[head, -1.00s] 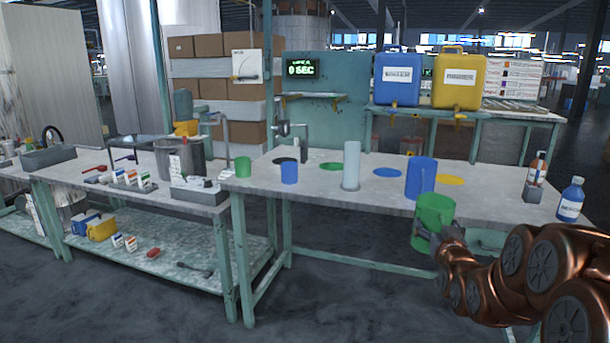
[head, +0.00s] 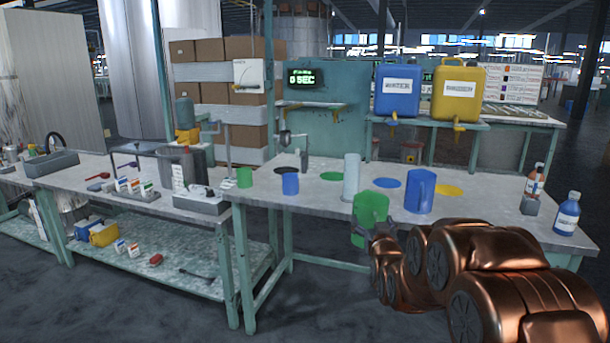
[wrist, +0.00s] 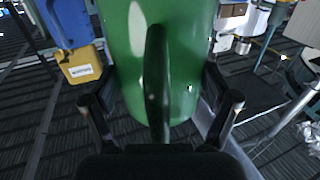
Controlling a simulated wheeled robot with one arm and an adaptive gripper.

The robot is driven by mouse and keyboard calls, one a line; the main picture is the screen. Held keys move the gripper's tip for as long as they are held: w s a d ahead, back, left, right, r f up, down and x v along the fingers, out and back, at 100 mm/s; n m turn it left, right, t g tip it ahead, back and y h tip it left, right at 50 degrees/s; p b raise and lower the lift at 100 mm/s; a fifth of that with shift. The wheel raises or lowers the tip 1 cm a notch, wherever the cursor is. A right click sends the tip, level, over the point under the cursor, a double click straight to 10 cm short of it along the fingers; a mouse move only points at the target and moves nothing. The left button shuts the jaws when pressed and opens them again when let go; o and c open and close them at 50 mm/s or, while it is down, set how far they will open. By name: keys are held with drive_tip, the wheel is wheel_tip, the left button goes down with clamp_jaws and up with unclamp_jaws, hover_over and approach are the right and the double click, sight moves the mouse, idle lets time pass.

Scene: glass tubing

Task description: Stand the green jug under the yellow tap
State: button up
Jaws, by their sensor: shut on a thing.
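The green jug (head: 370,214) is held upright by my gripper (head: 378,238) at the near edge of the work table in the head view. In the wrist view the jug (wrist: 190,60) fills the middle, its handle toward the camera, with my gripper's fingers (wrist: 160,110) on both sides of it. The yellow tap (head: 459,127) is on the front of the yellow container (head: 459,95), on the raised shelf at the back right. A yellow disc (head: 449,190) lies on the table in front of that shelf.
A blue jug (head: 420,191) stands right of the green jug. A pale cylinder (head: 351,178) stands behind it. A blue container (head: 397,92) with its own tap is beside the yellow one. Bottles (head: 567,214) stand at the table's right end.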

wheel_tip(320, 180, up, 21)
drive_tip(key=p, duration=1.9)
drive_tip(key=shift+f, duration=0.2)
